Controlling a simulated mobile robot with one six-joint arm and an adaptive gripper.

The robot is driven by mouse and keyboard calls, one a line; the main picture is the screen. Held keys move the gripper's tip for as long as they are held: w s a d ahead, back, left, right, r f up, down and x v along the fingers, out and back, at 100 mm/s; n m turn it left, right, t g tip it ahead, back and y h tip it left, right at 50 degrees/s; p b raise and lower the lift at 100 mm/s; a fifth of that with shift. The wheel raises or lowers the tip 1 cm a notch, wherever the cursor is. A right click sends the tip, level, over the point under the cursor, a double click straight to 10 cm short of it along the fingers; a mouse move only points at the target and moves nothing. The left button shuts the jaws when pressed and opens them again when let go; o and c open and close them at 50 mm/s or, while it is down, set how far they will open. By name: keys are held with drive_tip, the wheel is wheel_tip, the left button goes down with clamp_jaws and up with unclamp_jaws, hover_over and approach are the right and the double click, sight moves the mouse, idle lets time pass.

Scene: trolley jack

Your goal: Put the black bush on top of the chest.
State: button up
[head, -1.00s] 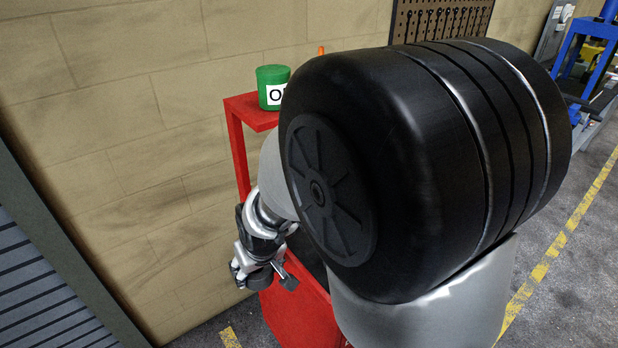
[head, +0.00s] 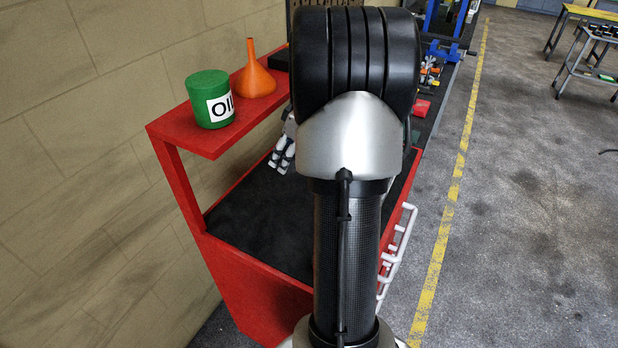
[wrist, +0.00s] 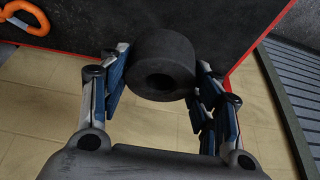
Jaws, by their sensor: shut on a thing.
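The black bush (wrist: 165,48), a short thick cylinder with a hole through it, is between the fingers of my gripper (wrist: 162,68) in the wrist view. The fingers are shut on its sides. The red chest (head: 255,288) has a black top (head: 262,225) and stands below and behind my arm in the head view. My gripper (head: 282,155) shows only partly there, left of the arm and over the black top; the bush is hidden in that view. The wrist view shows a black surface with a red edge (wrist: 262,35) beyond the bush; I cannot tell the gap between them.
A raised red shelf (head: 200,140) at the chest's left holds a green oil can (head: 210,98) and an orange funnel (head: 254,75). White handles (head: 398,255) stick out on the right side. A tan wall is at left; open floor with a yellow line is at right.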

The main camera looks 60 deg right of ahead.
wheel_tip(320, 180, down, 14)
drive_tip(key=b, duration=0.3)
drive_tip(key=shift+s+d+r+b, duration=0.1)
drive_tip(key=shift+d+r+b, duration=0.1)
drive_tip(key=shift+b, duration=0.15)
drive_tip(key=w, duration=0.3)
drive_tip(key=shift+w+a, duration=0.2)
drive_tip(key=shift+w, duration=0.7)
drive_tip(key=w, duration=0.1)
drive_tip(key=w+f+b, duration=0.1)
drive_tip(key=w, duration=0.1)
drive_tip(key=shift+w+a+f, duration=0.15)
drive_tip(key=shift+w+a, duration=0.05)
drive_tip(key=shift+s, duration=0.1)
drive_tip(key=o, duration=1.6)
